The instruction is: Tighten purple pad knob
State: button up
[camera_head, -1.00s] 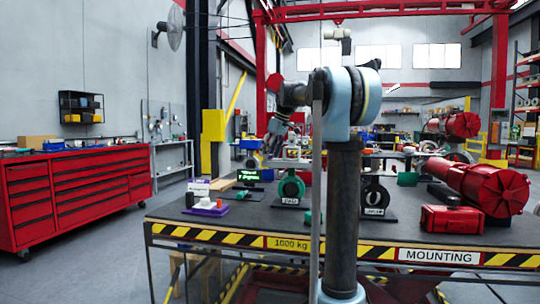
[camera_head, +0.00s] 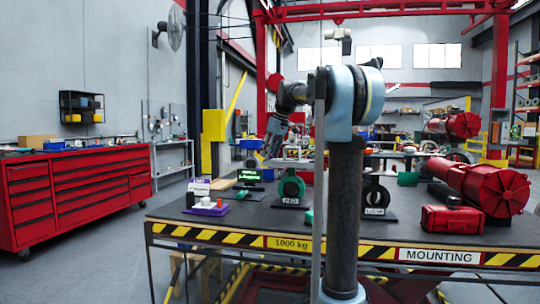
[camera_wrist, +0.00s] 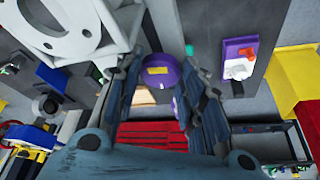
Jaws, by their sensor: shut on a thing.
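In the wrist view, a round purple knob-like piece (camera_wrist: 161,66) with a yellow label sits between the tips of my gripper (camera_wrist: 160,75). The fingers are shut on it from both sides. A purple pad (camera_wrist: 232,87) bearing a white block and a red part lies to its right, apart from the fingers. In the head view, the purple pad (camera_head: 207,210) with a white-and-purple block stands at the table's left end. My gripper (camera_head: 268,152) is above the table, right of the pad; its fingertips and the held piece are too small to make out there.
A white flange with holes (camera_wrist: 65,28) fills the wrist view's upper left.

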jog(key=m+h, duration=0.1)
jog(key=m, duration=0.3)
jog(key=shift+a+t, duration=0.15)
jog(key=shift+t, duration=0.25)
jog(key=m+h, duration=0.2)
jog(key=m, duration=0.2)
jog(key=shift+a, duration=0.2)
jog(key=m, duration=0.2)
jog(key=m+h, duration=0.1)
jog(key=m, duration=0.1)
jog(key=shift+a+h, duration=0.15)
jog(key=shift+h, duration=0.15)
jog(key=shift+a+m+g+h, duration=0.15)
jog(key=shift+m+h, duration=0.2)
jog(key=shift+m, duration=0.75)
jog(key=shift+m+g+h, duration=0.15)
jog(key=shift+m+h, duration=0.2)
jog(key=shift+m, duration=0.75)
jog(key=o, duration=1)
jog(key=shift+o, duration=0.2)
jog(key=shift+r, duration=0.1)
